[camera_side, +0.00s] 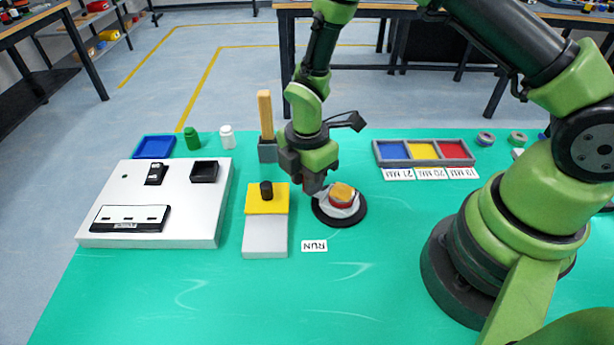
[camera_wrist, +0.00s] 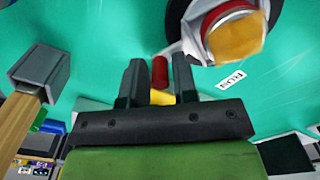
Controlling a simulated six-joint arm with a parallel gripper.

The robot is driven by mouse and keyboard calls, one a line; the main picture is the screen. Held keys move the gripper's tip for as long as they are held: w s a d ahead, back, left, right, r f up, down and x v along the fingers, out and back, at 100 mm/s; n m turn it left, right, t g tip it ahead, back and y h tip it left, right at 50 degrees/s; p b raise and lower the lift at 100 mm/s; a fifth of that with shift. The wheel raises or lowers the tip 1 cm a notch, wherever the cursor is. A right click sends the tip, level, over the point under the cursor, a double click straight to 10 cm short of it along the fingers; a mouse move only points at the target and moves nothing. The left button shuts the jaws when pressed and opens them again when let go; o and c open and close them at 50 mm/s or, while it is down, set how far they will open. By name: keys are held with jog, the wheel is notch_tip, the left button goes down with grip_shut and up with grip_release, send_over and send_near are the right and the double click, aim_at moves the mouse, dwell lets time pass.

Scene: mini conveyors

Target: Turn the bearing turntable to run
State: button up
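The bearing turntable (camera_side: 340,203) is a black round base with a pale plate and a red ring with an orange-yellow top; the wrist view shows part of it at the top (camera_wrist: 232,32). A white RUN card (camera_side: 314,246) lies on the mat in front of it; it also shows in the wrist view (camera_wrist: 230,80). My gripper (camera_side: 318,190) is low at the turntable's left edge and hides part of it. In the wrist view, its fingers (camera_wrist: 158,78) are apart, with a red peg (camera_wrist: 160,68) showing between them, gaps on both sides. I cannot tell what the peg is fixed to.
A yellow-topped grey block with a black knob (camera_side: 266,203) stands close left. Behind it is a grey holder with a wooden post (camera_side: 266,125). A white panel (camera_side: 165,215) lies farther left, a three-colour tray (camera_side: 425,142) back right. The front mat is clear.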

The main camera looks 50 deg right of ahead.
notch_tip(320, 180, up, 10)
jog(key=shift+f, duration=0.1)
dwell(0.6)
jog(key=shift+c, duration=0.3)
